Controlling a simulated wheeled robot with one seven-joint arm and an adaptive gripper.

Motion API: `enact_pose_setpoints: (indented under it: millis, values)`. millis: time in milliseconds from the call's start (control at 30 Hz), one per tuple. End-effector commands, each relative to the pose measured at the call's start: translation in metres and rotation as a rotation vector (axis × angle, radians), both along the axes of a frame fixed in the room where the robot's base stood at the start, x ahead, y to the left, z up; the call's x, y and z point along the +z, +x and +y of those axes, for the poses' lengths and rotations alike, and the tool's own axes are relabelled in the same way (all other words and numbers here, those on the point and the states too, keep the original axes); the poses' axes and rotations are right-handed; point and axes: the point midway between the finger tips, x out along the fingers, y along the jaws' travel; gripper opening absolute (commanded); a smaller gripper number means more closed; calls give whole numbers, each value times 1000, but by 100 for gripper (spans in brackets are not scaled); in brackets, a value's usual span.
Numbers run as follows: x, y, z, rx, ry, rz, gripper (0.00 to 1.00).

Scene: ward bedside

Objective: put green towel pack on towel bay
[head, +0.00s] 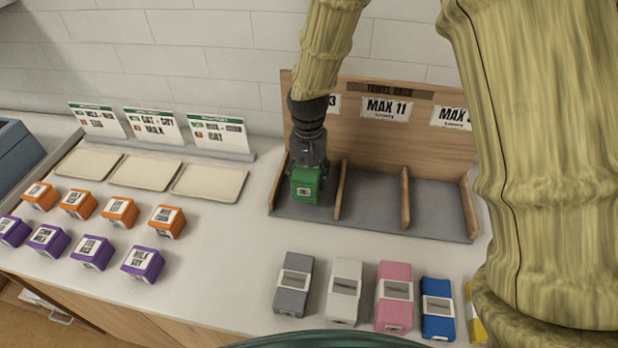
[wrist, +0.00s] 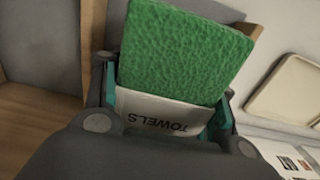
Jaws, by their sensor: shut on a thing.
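The green towel pack (head: 305,186) is in my gripper (head: 307,172), at the left bay of the wooden towel rack (head: 375,117). In the wrist view the green towel pack (wrist: 185,50) has a white band reading "TOWELS" and sits between the fingers of my gripper (wrist: 165,115). My gripper is shut on it. The left bay (head: 285,208) has a grey floor, and the pack is over or on it; I cannot tell whether it touches. The bay's label is partly hidden by my arm and ends in "3".
The middle bay (head: 375,195) and right bay (head: 438,205) are empty, split by wooden dividers (head: 405,195). Grey (head: 293,283), white (head: 344,290), pink (head: 394,295) and blue (head: 437,307) packs lie in front. Orange and purple boxes and empty trays (head: 210,182) stand left.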

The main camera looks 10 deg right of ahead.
Motion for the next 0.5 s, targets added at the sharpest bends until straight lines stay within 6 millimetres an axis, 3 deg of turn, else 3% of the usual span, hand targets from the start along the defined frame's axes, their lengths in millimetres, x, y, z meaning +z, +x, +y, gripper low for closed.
enact_pose_setpoints:
  millis: [267, 500]
  values:
    - [-6, 6, -3, 1, -1, 1, 26]
    - [-27, 6, -3, 1, 0, 2, 26]
